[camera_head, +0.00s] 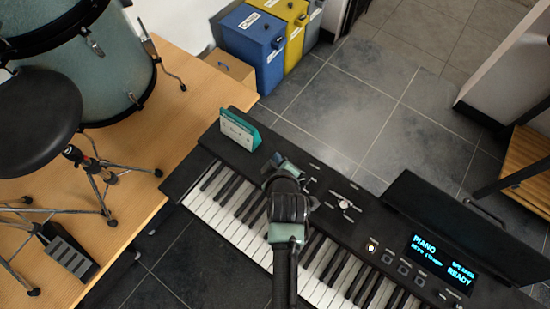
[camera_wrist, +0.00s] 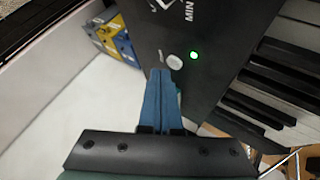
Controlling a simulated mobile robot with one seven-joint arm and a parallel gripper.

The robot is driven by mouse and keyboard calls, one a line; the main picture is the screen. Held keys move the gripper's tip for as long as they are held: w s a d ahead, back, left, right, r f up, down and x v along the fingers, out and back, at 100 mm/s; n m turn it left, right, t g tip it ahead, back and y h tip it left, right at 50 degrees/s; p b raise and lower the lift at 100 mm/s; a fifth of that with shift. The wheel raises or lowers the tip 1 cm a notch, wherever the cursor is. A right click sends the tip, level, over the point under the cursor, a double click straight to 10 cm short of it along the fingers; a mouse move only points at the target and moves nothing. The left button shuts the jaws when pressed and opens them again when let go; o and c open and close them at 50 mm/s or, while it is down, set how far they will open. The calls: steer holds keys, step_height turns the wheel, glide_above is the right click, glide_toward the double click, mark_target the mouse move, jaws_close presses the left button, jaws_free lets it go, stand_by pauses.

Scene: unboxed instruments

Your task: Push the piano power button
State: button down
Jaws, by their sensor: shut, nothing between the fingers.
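The black piano (camera_head: 340,222) lies diagonally across the floor area in the head view, its keys toward the lower left. My gripper (camera_head: 277,162) is over its top panel, left of the knobs. In the wrist view the blue fingers of my gripper (camera_wrist: 161,74) are shut together with nothing between them. A round white button (camera_wrist: 174,61) sits on the black panel (camera_wrist: 215,20) just beyond the fingertips. I cannot tell whether they touch. A green light (camera_wrist: 194,55) glows right of the button. The piano display (camera_head: 440,262) is lit and reads "PIANO" and "READY".
A teal-and-white box (camera_head: 240,130) stands at the piano's left end. A drum (camera_head: 80,60) and stool (camera_head: 38,112) stand on a wooden platform (camera_head: 190,115) at left. Blue and yellow boxes (camera_head: 250,45) stand behind. Tiled floor (camera_head: 350,100) behind the piano is clear.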

steer(key=shift+r, duration=0.15)
step_height(320, 180, up, 6)
steer(key=p, duration=0.5)
stand_by(0.6)
steer(key=w+r+m+t, duration=0.1)
steer(key=w+r+t, duration=0.25)
steer(key=r, duration=0.75)
steer(key=w+r+m+t, duration=0.2)
steer(key=w+r, duration=0.2)
steer(key=r, duration=0.7)
steer(key=w+r+m+t, duration=0.1)
steer(key=w+r+t, duration=0.25)
steer(key=r, duration=0.75)
steer(key=s+r+m+t+b, duration=0.1)
steer(key=s+r+m+t, duration=0.25)
steer(key=r, duration=1.55)
steer(key=s+r+m+t+h, duration=0.1)
steer(key=s+r+t, duration=0.4)
steer(key=s+r, duration=0.8)
step_height(320, 180, up, 4)
steer(key=shift+s+a+f+m+t+b, duration=0.15)
steer(key=shift+s+m+t+b, duration=0.2)
steer(key=shift+m, duration=0.5)
